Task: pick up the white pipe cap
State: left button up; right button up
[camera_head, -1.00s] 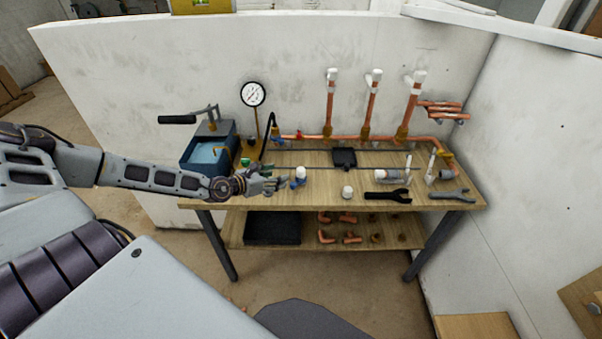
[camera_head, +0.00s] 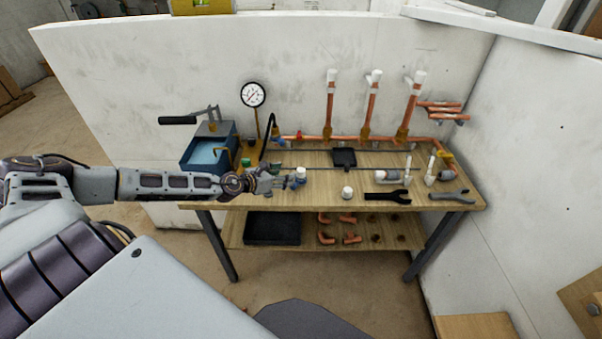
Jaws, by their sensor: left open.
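A small white cap (camera_head: 347,192) stands on the wooden bench top (camera_head: 325,186), near its front edge and left of the black wrench. Another small piece with a white top and a blue lower part (camera_head: 300,173) stands further left. Which of the two is the pipe cap I cannot tell for sure. My left gripper (camera_head: 277,183) is open and reaches over the bench from the left. Its fingers are just left of the white-and-blue piece; whether they touch it is too small to tell. My right gripper is not in view.
A black wrench (camera_head: 387,197) and a grey wrench (camera_head: 452,196) lie at the front right. Copper pipes with white tops (camera_head: 372,105) rise at the back. A blue box (camera_head: 208,153) and a pressure gauge (camera_head: 253,95) stand at the left. A small black tray (camera_head: 344,158) lies mid-bench.

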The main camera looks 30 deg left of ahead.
aim_at(298, 171)
pick_arm(q)
jog(key=shift+w+d+f, duration=0.15)
jog(key=shift+w+d, duration=0.05)
jog(key=shift+w, duration=0.3)
jog(key=shift+w+d+f+p, duration=0.2)
jog(key=shift+w+p, duration=0.1)
jog(key=shift+w, duration=0.35)
jog(key=shift+p+x, duration=0.45)
jog(key=shift+x, duration=0.65)
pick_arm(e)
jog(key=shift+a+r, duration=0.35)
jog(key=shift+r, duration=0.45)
pick_arm(q)
jog(key=shift+f, duration=0.1)
jog(key=shift+w, duration=0.1)
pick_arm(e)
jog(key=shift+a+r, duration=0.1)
